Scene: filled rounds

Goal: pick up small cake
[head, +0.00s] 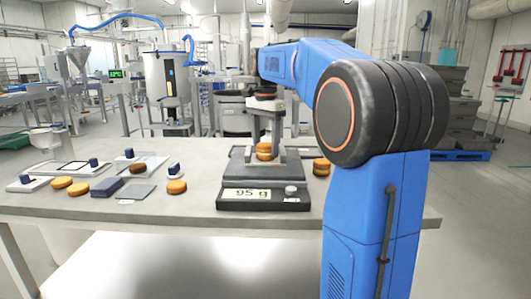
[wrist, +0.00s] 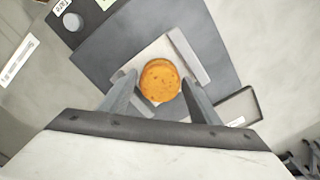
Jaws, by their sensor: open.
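A small round golden-orange cake (head: 264,151) sits on the weighing scale (head: 251,176), which reads about 95 g. In the wrist view the cake (wrist: 160,80) lies on a pale square plate or sheet (wrist: 178,52) on the dark scale platform (wrist: 118,52). My gripper (wrist: 157,84) is open, with one finger on each side of the cake. In the head view my gripper (head: 264,135) comes down from above over the scale. I cannot tell whether the fingers touch the cake.
More cakes (head: 177,187), a dark blue block (head: 107,187), a grey square plate (head: 137,191) and small trays with dark knobs (head: 75,167) lie at the left of the table (head: 170,214).

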